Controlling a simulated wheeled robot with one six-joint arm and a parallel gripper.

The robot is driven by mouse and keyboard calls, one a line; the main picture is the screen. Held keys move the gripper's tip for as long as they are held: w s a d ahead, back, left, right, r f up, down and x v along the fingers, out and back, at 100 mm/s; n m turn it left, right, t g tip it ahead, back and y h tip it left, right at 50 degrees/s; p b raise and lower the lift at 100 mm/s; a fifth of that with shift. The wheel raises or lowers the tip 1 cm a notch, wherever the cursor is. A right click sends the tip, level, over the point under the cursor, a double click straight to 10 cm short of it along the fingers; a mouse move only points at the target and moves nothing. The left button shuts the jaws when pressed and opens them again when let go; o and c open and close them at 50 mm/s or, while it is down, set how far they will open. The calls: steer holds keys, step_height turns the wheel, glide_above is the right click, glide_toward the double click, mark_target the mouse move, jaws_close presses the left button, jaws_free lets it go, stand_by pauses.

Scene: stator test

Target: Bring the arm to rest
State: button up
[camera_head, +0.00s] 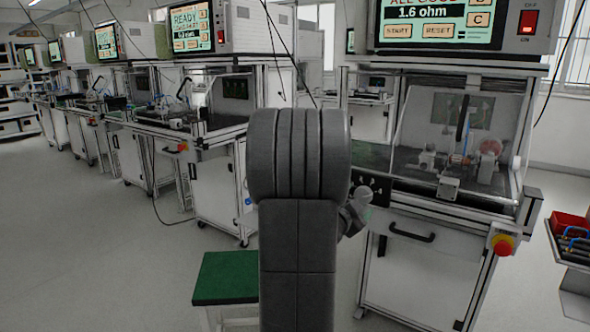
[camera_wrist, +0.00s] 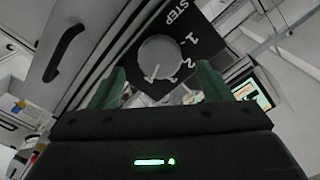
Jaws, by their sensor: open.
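My gripper (camera_wrist: 161,75) shows two green fingers in the wrist view, spread apart with nothing held between them. A round grey knob (camera_wrist: 160,56) on a dark panel marked STEP, 1 and 2 appears in the gap beyond the fingertips. I cannot tell how far it is from them. In the head view my own dark arm stands upright in the middle and hides part of the benches. My gripper is mostly hidden there behind the arm, close to the front edge of the right test bench (camera_head: 430,229).
The right bench has a clear-covered test chamber (camera_head: 460,140), a screen reading 1.6 ohm (camera_head: 432,15) and a red emergency button (camera_head: 503,244). A green-topped stool (camera_head: 226,277) stands left of my arm. A red bin (camera_head: 570,224) is at far right. Floor at left is clear.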

mark_target(362, 196)
steer(key=x, duration=0.3)
steer(key=shift+w+d, duration=0.1)
steer(key=shift+w, duration=0.05)
stand_by(0.3)
